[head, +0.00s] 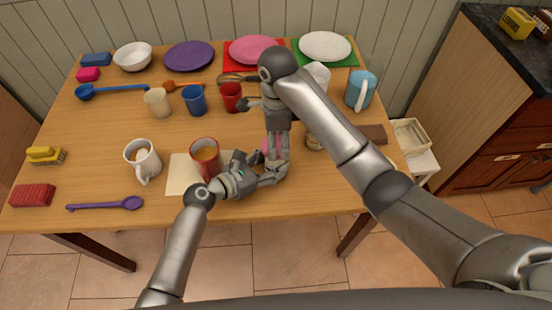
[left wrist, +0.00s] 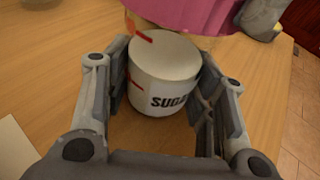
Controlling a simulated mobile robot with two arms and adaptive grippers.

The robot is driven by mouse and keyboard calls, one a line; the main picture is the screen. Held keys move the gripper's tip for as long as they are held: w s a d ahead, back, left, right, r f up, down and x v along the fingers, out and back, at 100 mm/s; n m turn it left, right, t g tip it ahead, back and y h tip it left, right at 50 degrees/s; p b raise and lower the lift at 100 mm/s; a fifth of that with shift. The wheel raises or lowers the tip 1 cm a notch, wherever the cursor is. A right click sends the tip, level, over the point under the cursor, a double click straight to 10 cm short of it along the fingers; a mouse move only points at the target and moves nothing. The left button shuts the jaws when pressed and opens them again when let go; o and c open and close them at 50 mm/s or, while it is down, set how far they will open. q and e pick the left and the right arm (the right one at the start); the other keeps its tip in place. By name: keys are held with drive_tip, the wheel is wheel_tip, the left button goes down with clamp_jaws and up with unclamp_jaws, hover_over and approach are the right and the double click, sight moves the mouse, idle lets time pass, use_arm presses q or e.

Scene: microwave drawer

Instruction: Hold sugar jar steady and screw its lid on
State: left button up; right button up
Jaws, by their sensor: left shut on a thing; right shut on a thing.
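The sugar jar (left wrist: 165,80) is white with dark "SUGA" lettering and red marks on its side. It stands upright between the two fingers of my left gripper (left wrist: 165,95), which is shut on it. A pink lid (left wrist: 190,14) with a tan lower band shows above and behind the jar's pale top. My right gripper (head: 274,150) is shut on the lid from above, and a little pink of the lid (head: 266,146) shows there. I cannot tell whether lid and jar touch.
A red mug (head: 205,157) stands on a pale mat (head: 183,178) just left of my left gripper. A white mug (head: 142,158) and a purple spoon (head: 105,204) lie farther left. A blue pitcher (head: 360,90) stands right of my right arm.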

drive_tip(key=o, duration=1)
drive_tip(key=shift+w+a+r, duration=0.1)
drive_tip(key=shift+w+r, duration=0.05)
drive_tip(key=shift+w, duration=0.25)
drive_tip(key=shift+s, duration=0.1)
drive_tip(key=n, duration=0.4)
drive_tip(key=shift+s, duration=0.1)
drive_tip(key=n, duration=0.9)
drive_tip(key=shift+n, duration=0.4)
drive_tip(key=n, duration=0.4)
drive_tip(key=shift+n, duration=0.3)
